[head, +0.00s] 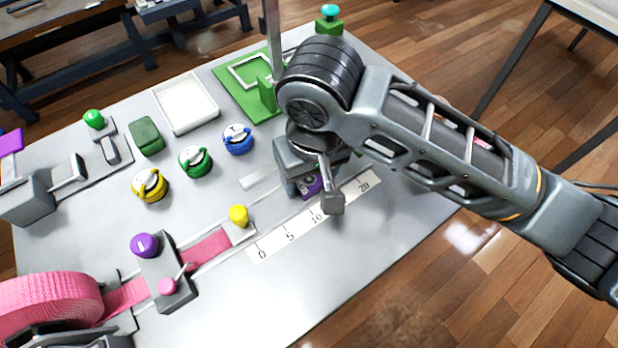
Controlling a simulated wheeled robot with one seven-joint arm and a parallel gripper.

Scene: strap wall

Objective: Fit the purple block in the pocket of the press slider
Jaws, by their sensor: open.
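My gripper (318,184) points down over the right part of the grey table, just above the printed scale. One finger shows in front, and the rest is partly hidden by my wrist. A small purple piece (309,187) with a pale mark shows beside that finger, low near the table. It may be the purple block; most of it is hidden, and I cannot tell whether the jaws touch it. The gripper is open. I cannot pick out the press slider or its pocket with certainty; a green plate (232,94) with a pale frame and upright post stands behind my gripper.
A white scale strip (290,232) lies in front. A pink strap (209,246) runs from a roll (45,300) under a grey bracket with a purple knob (144,245). Yellow (150,186), green (195,161) and blue (238,139) round pieces and a white tray (187,102) stand behind.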

